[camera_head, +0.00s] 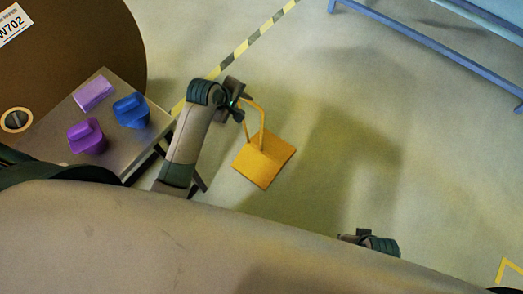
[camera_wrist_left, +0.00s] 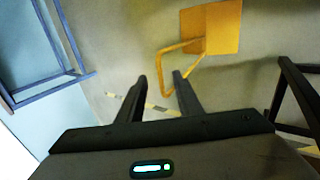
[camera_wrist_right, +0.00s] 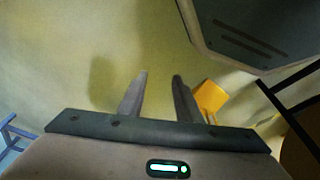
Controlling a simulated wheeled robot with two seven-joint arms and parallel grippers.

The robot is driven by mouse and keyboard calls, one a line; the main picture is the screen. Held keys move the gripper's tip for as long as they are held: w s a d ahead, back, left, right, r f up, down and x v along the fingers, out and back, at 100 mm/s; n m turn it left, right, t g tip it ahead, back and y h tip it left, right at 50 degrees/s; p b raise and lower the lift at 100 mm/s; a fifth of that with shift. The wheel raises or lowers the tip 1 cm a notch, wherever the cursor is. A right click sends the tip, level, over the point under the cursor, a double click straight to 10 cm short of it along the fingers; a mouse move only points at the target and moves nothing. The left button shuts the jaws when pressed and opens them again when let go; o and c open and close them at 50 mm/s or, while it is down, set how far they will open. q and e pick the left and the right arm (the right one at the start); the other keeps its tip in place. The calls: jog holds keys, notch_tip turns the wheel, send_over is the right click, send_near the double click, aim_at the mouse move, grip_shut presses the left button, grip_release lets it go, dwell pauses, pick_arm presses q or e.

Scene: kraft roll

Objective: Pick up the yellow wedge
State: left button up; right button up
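The yellow wedge (camera_head: 264,160) is an orange-yellow block with a tall loop handle; it appears to rest on the floor right of the small table. It also shows at the top of the left wrist view (camera_wrist_left: 222,25) and behind a finger in the right wrist view (camera_wrist_right: 210,97). My left gripper (camera_head: 239,101) is beside the top of the handle. Its fingers (camera_wrist_left: 160,76) are apart, with the handle's end bar appearing between the tips; I cannot tell whether they touch. My right gripper (camera_wrist_right: 160,74) is open and empty, away from the wedge.
A metal table (camera_head: 122,160) at left bears a blue block (camera_head: 131,111), a purple block (camera_head: 86,138) and a lilac block (camera_head: 93,94). A large brown roll (camera_head: 75,45) stands behind it. A blue frame (camera_head: 425,42) is at upper right. The floor between is clear.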

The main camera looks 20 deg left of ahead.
pick_arm(q)
jog(key=shift+f, duration=0.1)
